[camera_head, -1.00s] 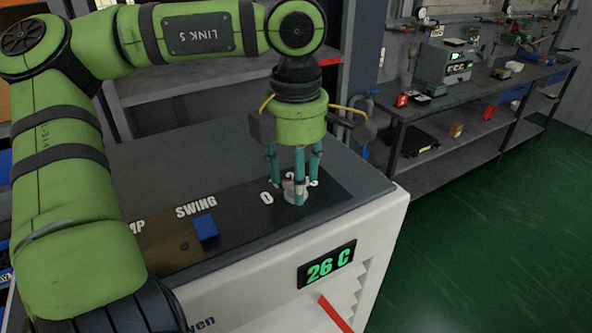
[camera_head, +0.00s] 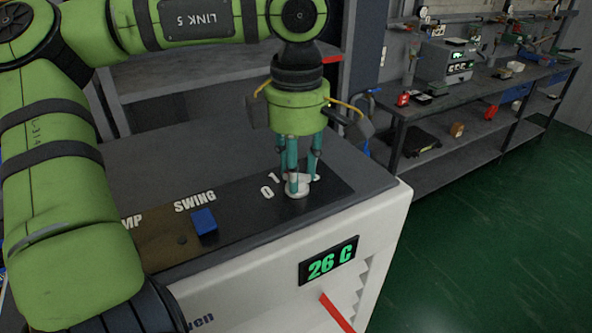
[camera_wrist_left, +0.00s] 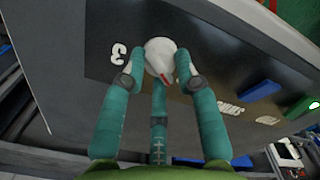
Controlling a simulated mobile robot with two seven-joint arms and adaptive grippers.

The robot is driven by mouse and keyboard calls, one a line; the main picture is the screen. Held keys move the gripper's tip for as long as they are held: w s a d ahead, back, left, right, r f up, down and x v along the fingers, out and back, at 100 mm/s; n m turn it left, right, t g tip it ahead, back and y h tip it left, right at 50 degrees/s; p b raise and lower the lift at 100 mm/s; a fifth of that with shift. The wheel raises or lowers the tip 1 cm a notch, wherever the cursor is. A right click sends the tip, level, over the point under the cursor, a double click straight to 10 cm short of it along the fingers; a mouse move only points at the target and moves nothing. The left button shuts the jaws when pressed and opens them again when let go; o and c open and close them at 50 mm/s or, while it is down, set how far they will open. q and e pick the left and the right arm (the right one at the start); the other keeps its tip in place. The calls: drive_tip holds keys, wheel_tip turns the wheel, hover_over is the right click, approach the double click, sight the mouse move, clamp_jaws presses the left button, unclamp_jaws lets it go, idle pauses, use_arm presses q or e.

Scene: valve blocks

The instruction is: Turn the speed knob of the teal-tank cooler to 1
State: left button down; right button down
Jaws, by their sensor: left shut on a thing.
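The cooler (camera_head: 262,297) is a white cabinet with a dark top; no teal tank shows. Its speed knob (camera_head: 298,190) is a round white knob on the dark control panel, with labels 0 and 1 readable beside it and another label partly hidden by the fingers. In the left wrist view the knob (camera_wrist_left: 160,50) shows a red mark on its edge, and a 3 stands beside it. My left gripper (camera_head: 298,186) points down from above, its teal fingers shut around the knob. My right gripper is not in view.
A blue SWING switch (camera_head: 204,222) stands left of the knob on the panel. A green 26 C display (camera_head: 328,261) is on the front. A workbench (camera_head: 455,105) with several tools stands at the back right. The green floor (camera_head: 500,240) is clear at the right.

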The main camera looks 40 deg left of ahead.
use_arm(q)
drive_tip(key=m, duration=0.3)
drive_tip(key=shift+f+m+b, duration=0.15)
drive_tip(key=shift+m+b, duration=0.15)
drive_tip(key=shift+m, duration=0.1)
drive_tip(key=m, duration=0.3)
drive_tip(key=shift+m, duration=0.3)
drive_tip(key=m, duration=0.6)
drive_tip(key=shift+s+m, duration=0.1)
drive_tip(key=shift+m, duration=0.3)
drive_tip(key=shift+f, duration=0.1)
drive_tip(key=c, duration=0.9)
unclamp_jaws()
drive_tip(key=shift+r, duration=0.2)
